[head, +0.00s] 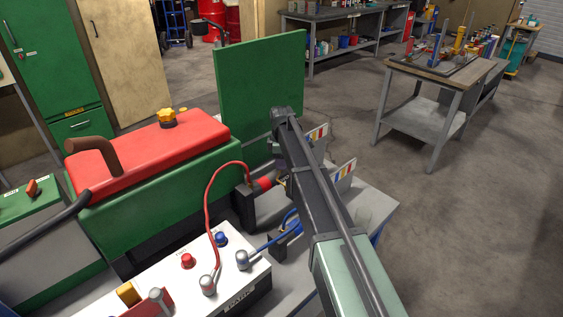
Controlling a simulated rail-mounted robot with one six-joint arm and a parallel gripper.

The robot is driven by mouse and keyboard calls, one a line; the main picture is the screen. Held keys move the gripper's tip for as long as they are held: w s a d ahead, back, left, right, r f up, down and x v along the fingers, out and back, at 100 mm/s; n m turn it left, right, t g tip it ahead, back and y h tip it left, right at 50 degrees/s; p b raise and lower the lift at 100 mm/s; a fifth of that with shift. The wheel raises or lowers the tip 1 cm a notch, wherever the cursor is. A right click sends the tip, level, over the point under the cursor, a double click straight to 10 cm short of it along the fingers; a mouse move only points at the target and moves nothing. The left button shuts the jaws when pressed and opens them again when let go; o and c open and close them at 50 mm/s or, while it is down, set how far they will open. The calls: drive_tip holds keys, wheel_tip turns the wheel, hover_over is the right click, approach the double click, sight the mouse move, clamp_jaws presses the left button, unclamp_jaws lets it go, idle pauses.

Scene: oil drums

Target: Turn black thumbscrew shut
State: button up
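No black thumbscrew can be made out in the head view. My arm reaches from the bottom right up to the open green panel of the machine, then bends down out of sight, and my gripper is not clearly visible behind it. Left of my arm, a red cable (208,190) runs from a white-topped battery box (190,266) to a red plug (263,184) at a black block (243,197).
A blue cable (270,243) runs beside my arm. Small plates with coloured stripes (345,171) stand just right of my arm. The upright green panel (262,85) is behind it. A workbench (433,72) stands at the back right. The floor (470,220) on the right is clear.

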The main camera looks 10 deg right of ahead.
drive_tip(key=c, duration=0.5)
drive_tip(key=shift+o, duration=0.2)
drive_tip(key=shift+m, duration=0.4)
drive_tip(key=m, duration=0.5)
drive_tip(key=shift+m, duration=0.3)
drive_tip(key=m, duration=0.6)
drive_tip(key=shift+m, duration=0.3)
drive_tip(key=o, duration=0.9)
